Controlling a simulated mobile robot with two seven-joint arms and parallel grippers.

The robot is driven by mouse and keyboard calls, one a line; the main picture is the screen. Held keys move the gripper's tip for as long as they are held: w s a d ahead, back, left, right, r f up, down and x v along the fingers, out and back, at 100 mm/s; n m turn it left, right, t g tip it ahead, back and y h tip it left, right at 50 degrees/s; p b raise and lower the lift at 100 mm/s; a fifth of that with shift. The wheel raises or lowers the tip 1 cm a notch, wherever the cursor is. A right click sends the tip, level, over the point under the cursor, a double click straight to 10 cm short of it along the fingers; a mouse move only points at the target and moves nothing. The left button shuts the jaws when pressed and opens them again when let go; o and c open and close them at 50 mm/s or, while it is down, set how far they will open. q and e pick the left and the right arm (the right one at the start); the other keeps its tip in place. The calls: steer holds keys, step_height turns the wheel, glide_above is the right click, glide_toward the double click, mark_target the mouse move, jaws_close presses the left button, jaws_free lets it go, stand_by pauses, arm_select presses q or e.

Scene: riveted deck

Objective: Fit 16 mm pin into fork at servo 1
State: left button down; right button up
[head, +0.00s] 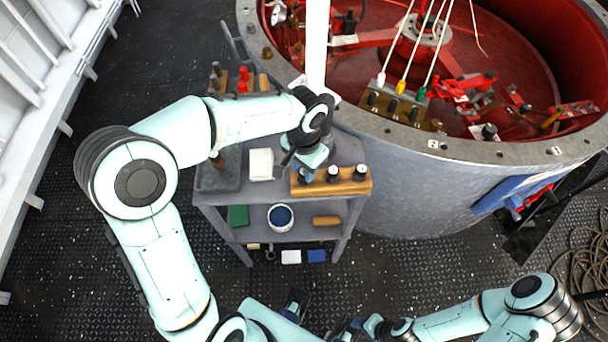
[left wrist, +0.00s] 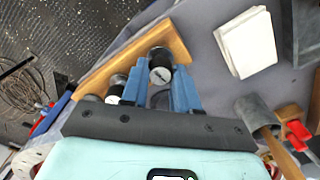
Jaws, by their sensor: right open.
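My left gripper (head: 305,174) points down at the block's left end. In the left wrist view its blue fingers (left wrist: 161,84) stand close on both sides of a pin (left wrist: 160,68) and appear shut on it. The pin appears still at the block. My right gripper (head: 350,327) is low in the head view, partly cut off, open and away from the block. I cannot make out which fork belongs to servo 1.
A large round grey housing (head: 400,190) with a red interior and several linkages stands right of the shelf unit (head: 228,200). A white post (head: 317,45) rises beside its rim. Cables coil at far right.

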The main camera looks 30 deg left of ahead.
arm_select(q)
steer(key=shift+r, duration=0.15)
arm_select(e)
steer(key=shift+r, duration=0.1)
arm_select(q)
steer(key=shift+r+p, duration=1.85)
steer(key=shift+r, duration=0.8)
arm_select(e)
steer(key=r, duration=0.1)
steer(key=w+r, duration=0.2)
steer(key=r, duration=0.1)
steer(key=shift+w, duration=0.1)
